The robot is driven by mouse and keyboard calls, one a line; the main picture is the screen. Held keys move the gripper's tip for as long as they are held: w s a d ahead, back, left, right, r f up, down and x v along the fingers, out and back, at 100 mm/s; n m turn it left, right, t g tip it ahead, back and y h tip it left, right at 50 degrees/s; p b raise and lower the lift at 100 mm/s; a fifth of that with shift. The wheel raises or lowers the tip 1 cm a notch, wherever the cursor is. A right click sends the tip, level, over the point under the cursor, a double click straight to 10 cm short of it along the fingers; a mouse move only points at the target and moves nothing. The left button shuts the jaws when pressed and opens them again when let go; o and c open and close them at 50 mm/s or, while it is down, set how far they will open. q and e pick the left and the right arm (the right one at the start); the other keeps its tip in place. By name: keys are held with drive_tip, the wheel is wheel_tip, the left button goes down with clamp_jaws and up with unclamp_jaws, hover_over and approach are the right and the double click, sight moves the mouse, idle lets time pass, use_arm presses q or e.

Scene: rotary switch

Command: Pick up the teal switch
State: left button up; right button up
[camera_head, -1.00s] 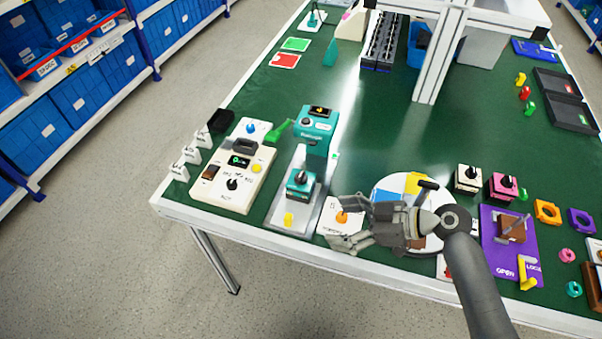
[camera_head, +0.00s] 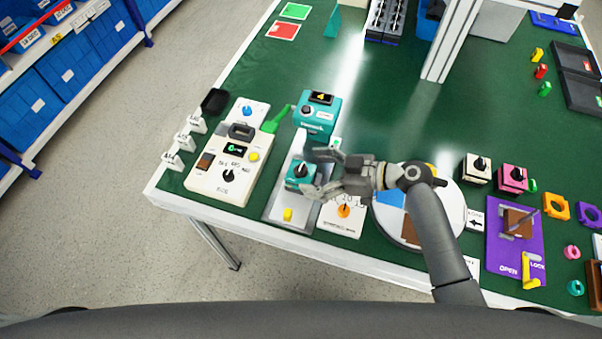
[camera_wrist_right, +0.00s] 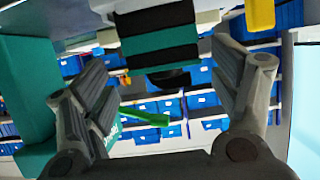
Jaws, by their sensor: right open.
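The teal switch (camera_head: 295,180), a small teal block with a black knob on top, sits on a grey plate (camera_head: 272,212) near the table's front edge. My right gripper (camera_head: 310,172) reaches in from the right, its fingers spread on either side of the switch and partly covering it. In the right wrist view the picture looks upside down; the teal switch (camera_wrist_right: 160,42), with dark bands and its knob pointing down, is between the open fingers (camera_wrist_right: 160,65). I cannot tell whether a finger touches it. My left gripper is not in view.
A teal box with a small screen (camera_head: 316,117) stands just behind the plate. A cream control panel (camera_head: 230,185) is to the left. A white panel with an orange knob (camera_head: 343,222) and a round disc (camera_head: 447,225) are to the right.

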sight(309, 174)
drive_tip(key=x, duration=0.2)
drive_tip(key=p+x, duration=0.1)
drive_tip(key=shift+s+a, duration=0.2)
drive_tip(key=shift+a, duration=0.1)
drive_tip(key=shift+w+a+f, duration=0.1)
drive_tip(key=shift+a+f, duration=0.1)
drive_tip(key=shift+f, duration=0.1)
drive_tip(key=shift+c, duration=1.5)
drive_tip(key=c, duration=0.5)
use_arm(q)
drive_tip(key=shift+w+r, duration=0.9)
use_arm(e)
drive_tip(key=c, duration=0.7)
